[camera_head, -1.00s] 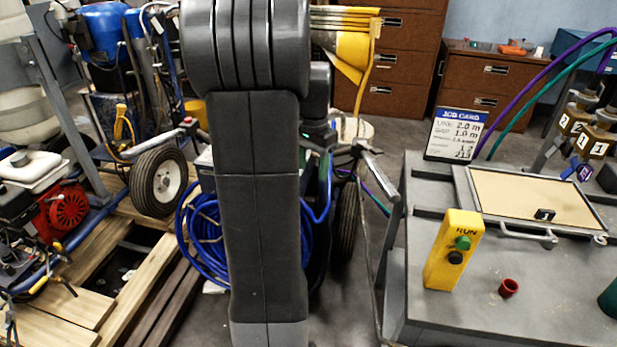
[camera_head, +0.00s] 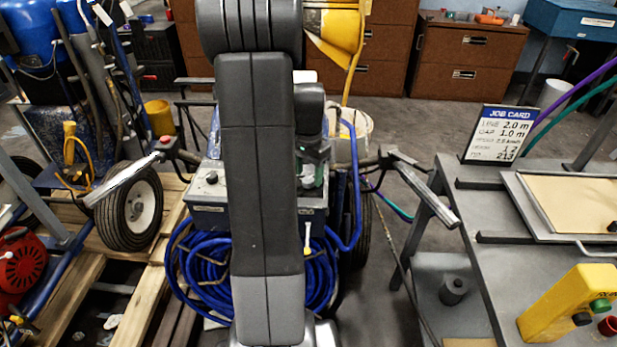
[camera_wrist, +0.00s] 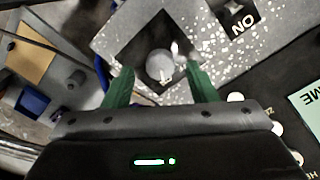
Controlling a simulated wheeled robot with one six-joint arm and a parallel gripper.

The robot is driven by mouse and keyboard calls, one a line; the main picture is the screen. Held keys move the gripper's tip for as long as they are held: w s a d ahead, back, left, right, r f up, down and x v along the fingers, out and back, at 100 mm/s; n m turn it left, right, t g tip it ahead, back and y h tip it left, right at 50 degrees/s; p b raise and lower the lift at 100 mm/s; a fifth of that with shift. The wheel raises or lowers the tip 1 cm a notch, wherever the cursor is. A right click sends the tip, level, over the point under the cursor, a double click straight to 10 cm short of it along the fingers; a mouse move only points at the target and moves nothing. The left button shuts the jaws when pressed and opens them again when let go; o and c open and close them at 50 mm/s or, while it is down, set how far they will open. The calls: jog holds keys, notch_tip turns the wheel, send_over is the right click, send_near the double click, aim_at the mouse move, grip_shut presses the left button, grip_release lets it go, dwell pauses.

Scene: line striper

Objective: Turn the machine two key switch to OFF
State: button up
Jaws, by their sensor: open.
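In the wrist view a round grey knob-like part (camera_wrist: 160,65) sits in a dark square patch on a speckled grey panel (camera_wrist: 110,38). An ON label (camera_wrist: 243,20) shows upside down on a dark tag at its right. My gripper (camera_wrist: 160,88) is open, its two green fingers on either side of the knob, with gaps on both sides. I cannot tell whether this part is the key switch. In the head view my gripper (camera_head: 312,165) is partly hidden by my arm, over a machine with a grey box (camera_head: 208,195) and coiled blue hose (camera_head: 203,265).
A grey bench (camera_head: 475,210) at right holds a job card (camera_head: 497,135) and a yellow control box (camera_head: 567,305). Handlebars (camera_head: 410,170) stick out right of the machine. A wheeled blue machine (camera_head: 130,210) stands on timber at left. Some floor is clear between machine and bench.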

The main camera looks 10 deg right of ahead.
jog(key=shift+f, duration=0.85)
jog(key=shift+c, duration=0.4)
jog(key=c, duration=0.9)
jog(key=shift+n, duration=0.3)
jog(key=n+p, duration=0.1)
jog(key=n, duration=1)
jog(key=shift+p, duration=0.3)
